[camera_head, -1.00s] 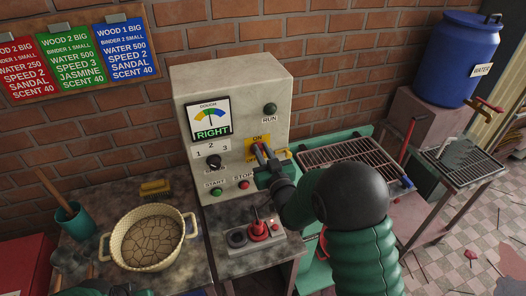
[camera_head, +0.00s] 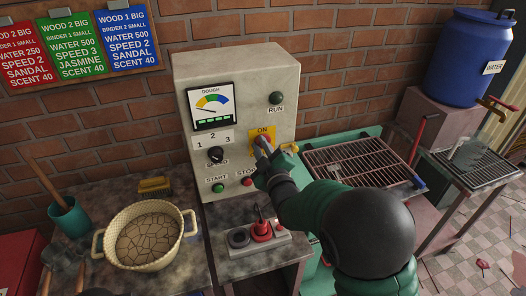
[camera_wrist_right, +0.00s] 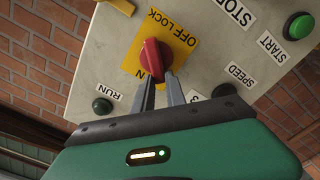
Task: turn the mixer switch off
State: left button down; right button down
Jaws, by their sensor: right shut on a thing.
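The mixer switch is a red knob (camera_wrist_right: 152,60) on a yellow plate (camera_wrist_right: 180,38) marked ON and OFF LOCK, on the front of the pale mixer control box (camera_head: 235,75). In the head view the plate (camera_head: 262,131) shows ON at its top, and my right gripper (camera_head: 264,150) hides much of the knob and the lower lettering. In the right wrist view my gripper (camera_wrist_right: 160,88) has both fingers shut on the red knob. That view is upside down, and a finger partly covers ON. My left gripper's fingers are not in view.
The dough gauge (camera_head: 212,104) has its needle toward the left. The RUN lamp (camera_head: 277,98) looks dark. A dough pot (camera_head: 145,237) stands left.

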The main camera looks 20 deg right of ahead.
jog(key=n+b, duration=0.1)
jog(key=n, duration=0.2)
jog(key=f+n+b, duration=0.1)
jog(key=n, duration=0.1)
jog(key=a+f+n+b, duration=0.1)
jog(key=n, duration=0.2)
jog(key=shift+f+n+b, duration=0.2)
jog(key=shift+n+b, duration=0.1)
jog(key=shift+b, duration=0.05)
dwell(0.4)
jog(key=c, duration=1.4)
grip_release()
jog(key=shift+o, duration=0.2)
jog(key=shift+w, duration=0.1)
jog(key=shift+d+r, duration=0.1)
